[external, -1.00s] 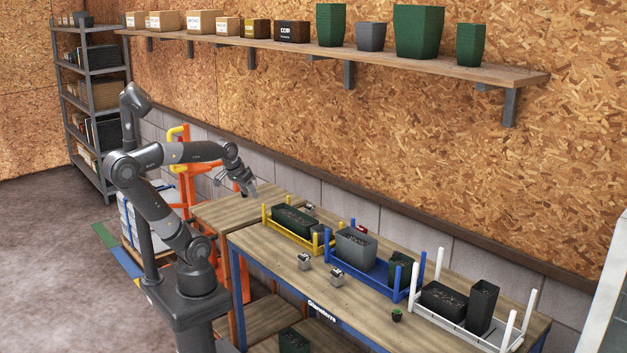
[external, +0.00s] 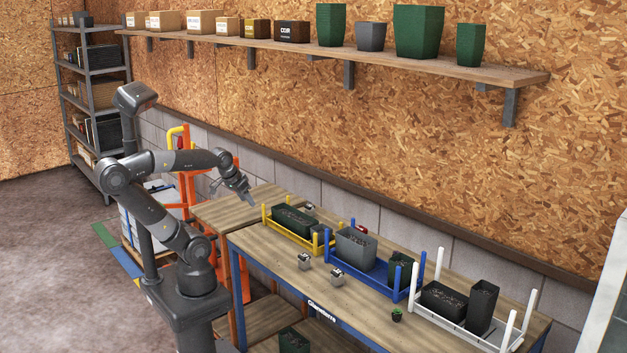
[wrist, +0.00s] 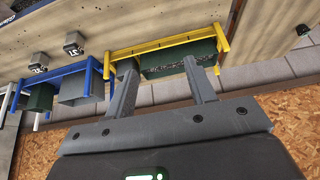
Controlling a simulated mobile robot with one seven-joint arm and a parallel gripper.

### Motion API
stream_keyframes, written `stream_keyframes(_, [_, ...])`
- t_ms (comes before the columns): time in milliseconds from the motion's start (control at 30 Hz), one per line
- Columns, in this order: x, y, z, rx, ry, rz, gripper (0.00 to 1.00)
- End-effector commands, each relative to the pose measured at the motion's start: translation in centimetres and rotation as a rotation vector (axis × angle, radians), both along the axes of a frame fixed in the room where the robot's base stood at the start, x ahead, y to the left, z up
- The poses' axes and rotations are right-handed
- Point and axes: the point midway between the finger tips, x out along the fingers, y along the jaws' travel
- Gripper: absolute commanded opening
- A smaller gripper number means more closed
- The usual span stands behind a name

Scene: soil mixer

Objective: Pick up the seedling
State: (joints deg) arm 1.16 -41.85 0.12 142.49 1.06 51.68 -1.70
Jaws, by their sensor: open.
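The seedling (external: 396,314) is a small green plant in a dark pot on the front edge of the workbench, in front of the blue and white racks. I cannot make it out in the wrist view. My gripper (external: 250,198) is at the back left, above the small side table and left of the yellow rack, far from the seedling. In the wrist view its two grey fingers (wrist: 160,80) are spread apart with nothing between them; the yellow rack shows beyond them.
The workbench (external: 270,268) carries a yellow rack (external: 318,246), a blue rack (external: 377,284) and a white rack (external: 455,331) holding planters. Two small metal cubes (external: 304,261) (external: 337,276) stand in the middle. A wall shelf (external: 420,62) with pots and boxes hangs above.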

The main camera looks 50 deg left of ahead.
Motion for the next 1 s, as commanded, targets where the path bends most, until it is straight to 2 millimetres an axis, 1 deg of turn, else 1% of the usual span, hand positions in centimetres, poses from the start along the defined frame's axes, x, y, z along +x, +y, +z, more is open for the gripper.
stream_keyframes(167, [3.1,-1.6,0.4,0.021,0.052,0.010,0.50])
stream_keyframes(267, [5.6,-3.2,0.6,0.046,0.079,0.027,0.50])
stream_keyframes(367, [8.2,-5.3,0.6,0.077,0.091,0.044,0.50])
stream_keyframes(467, [10.7,-7.8,0.4,0.113,0.091,0.061,0.50])
stream_keyframes(567, [13.0,-10.9,0.0,0.150,0.079,0.078,0.50])
stream_keyframes(667, [15.0,-14.5,-0.6,0.184,0.051,0.090,0.50])
stream_keyframes(700, [15.7,-16.1,-0.9,0.197,0.036,0.094,0.50])
stream_keyframes(767, [16.7,-18.6,-1.4,0.215,0.011,0.098,0.50])
stream_keyframes(800, [17.3,-20.4,-1.8,0.226,-0.008,0.102,0.50])
stream_keyframes(867, [17.9,-23.1,-2.4,0.241,-0.041,0.104,0.50])
stream_keyframes(900, [18.3,-25.1,-2.9,0.249,-0.065,0.105,0.50])
stream_keyframes(967, [18.6,-28.1,-3.6,0.256,-0.105,0.104,0.50])
stream_keyframes(1000, [18.7,-30.2,-4.2,0.261,-0.133,0.100,0.50])
